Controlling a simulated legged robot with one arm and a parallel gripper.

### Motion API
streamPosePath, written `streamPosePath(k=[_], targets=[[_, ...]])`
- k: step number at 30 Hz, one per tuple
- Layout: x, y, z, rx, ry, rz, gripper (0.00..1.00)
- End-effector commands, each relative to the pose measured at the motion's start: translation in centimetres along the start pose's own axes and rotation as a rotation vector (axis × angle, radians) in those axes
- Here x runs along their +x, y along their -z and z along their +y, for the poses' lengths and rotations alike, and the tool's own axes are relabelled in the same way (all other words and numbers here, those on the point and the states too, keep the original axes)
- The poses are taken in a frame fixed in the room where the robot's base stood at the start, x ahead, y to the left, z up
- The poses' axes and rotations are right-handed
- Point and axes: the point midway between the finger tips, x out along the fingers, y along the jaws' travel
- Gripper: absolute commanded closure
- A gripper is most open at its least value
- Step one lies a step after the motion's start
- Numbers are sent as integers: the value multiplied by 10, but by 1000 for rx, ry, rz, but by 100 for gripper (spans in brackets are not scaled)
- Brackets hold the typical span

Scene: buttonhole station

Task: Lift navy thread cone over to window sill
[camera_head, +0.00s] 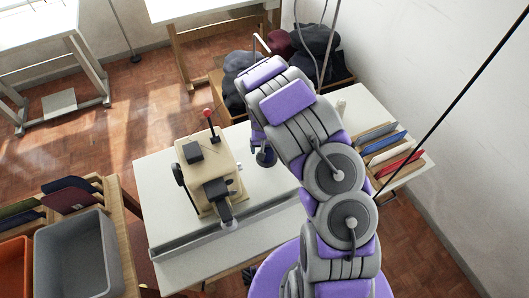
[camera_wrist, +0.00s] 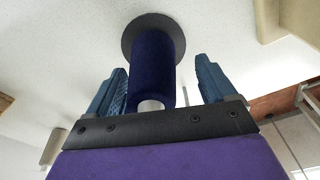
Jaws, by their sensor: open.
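The navy thread cone (camera_wrist: 152,68) stands on the white table, its wide dark base disc against the top. In the wrist view my gripper (camera_wrist: 161,66) is open, with one blue finger on each side of the cone. A gap shows between each finger and the cone, so I see no grip. In the head view a small dark navy piece, likely the cone (camera_head: 266,157), shows under the end of my arm beside the beige machine. My fingers are hidden there by the arm. I cannot make out a window sill in either view.
The beige buttonhole machine (camera_head: 210,172) with a red-knobbed lever stands left of my gripper on the white table (camera_head: 155,170). A rack of coloured pieces (camera_head: 385,145) is at the right. A grey bin (camera_head: 75,255) is at the lower left. Dark bundles (camera_head: 316,38) lie behind.

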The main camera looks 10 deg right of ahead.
Motion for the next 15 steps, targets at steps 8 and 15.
streamPosePath(k=[8,15], targets=[[5,1,0,1,2,3,16],[4,0,-2,0,-2,3,39]])
